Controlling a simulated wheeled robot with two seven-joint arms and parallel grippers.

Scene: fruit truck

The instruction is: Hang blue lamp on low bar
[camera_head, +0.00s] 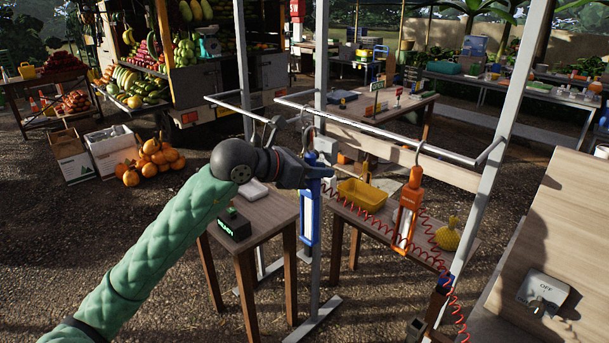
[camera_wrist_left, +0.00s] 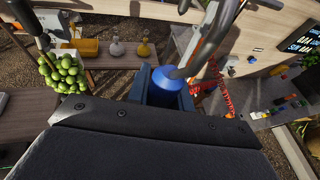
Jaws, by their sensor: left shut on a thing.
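The blue lamp (camera_head: 310,222), with a white light panel, hangs upright below my left gripper (camera_head: 312,174), which is shut on its blue top. In the left wrist view the blue top (camera_wrist_left: 167,84) sits between the fingers of my left gripper (camera_wrist_left: 165,95), with its grey hook rising above. In the head view the hook is close to a long grey metal bar (camera_head: 375,131); I cannot tell whether it touches. A shorter bar (camera_head: 228,105) is to the left; which one is the low bar is unclear. My right gripper is not in view.
An orange lamp (camera_head: 408,210) hangs from the long bar. Upright posts (camera_head: 510,90) frame the rack. A small wooden table (camera_head: 262,222) with a dark box (camera_head: 234,226) stands at left; a yellow basket (camera_head: 361,194) and yellow funnel (camera_head: 448,235) are on another table. A red coiled cord hangs nearby.

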